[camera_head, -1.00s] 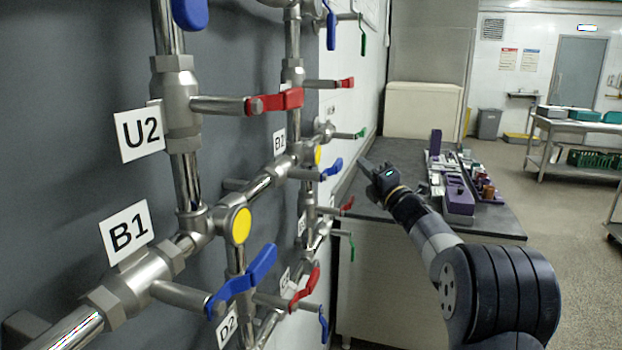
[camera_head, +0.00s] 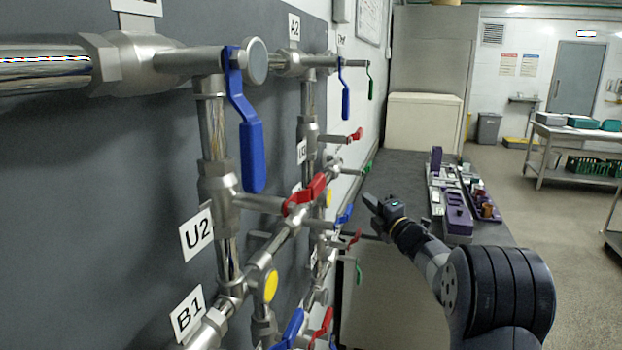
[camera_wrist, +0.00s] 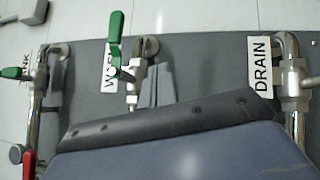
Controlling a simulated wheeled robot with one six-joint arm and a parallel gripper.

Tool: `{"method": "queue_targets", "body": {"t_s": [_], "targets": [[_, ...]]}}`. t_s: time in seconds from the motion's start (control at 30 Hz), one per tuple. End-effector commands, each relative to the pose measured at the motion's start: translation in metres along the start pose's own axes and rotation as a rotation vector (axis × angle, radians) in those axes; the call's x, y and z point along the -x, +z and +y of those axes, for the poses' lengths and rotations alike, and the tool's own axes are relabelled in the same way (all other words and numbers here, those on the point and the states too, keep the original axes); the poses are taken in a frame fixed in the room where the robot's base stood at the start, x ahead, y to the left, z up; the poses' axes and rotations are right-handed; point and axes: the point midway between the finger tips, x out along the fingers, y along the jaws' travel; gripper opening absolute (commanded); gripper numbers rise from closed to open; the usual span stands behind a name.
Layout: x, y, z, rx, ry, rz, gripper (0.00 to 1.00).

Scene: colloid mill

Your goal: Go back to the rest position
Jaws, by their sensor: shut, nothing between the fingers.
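My gripper (camera_head: 377,208) shows in the head view at the end of my dark arm, right of the valve panel and in front of the dark counter. It is shut and empty, and its fingers point left toward the panel. It looks apart from the valve handles, though the exact gap is hard to judge. In the wrist view, a dark blue-grey body fills the lower middle and hides what lies behind it.
The valve panel (camera_head: 120,230) with blue (camera_head: 250,150) and red (camera_head: 305,195) handles stands at left. A counter (camera_head: 400,170) carries purple and metal parts (camera_head: 458,210). The wrist view shows green handles (camera_wrist: 117,40) and a DRAIN label (camera_wrist: 261,65). Open floor (camera_head: 560,220) lies at right.

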Motion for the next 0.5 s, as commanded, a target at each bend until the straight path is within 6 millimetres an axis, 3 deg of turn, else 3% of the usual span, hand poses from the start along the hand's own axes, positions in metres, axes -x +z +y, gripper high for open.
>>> {"method": "queue_targets", "body": {"t_s": [0.5], "targets": [[0.0004,0.0026,0.0074,-0.083,-0.085,0.001,0.00]]}}
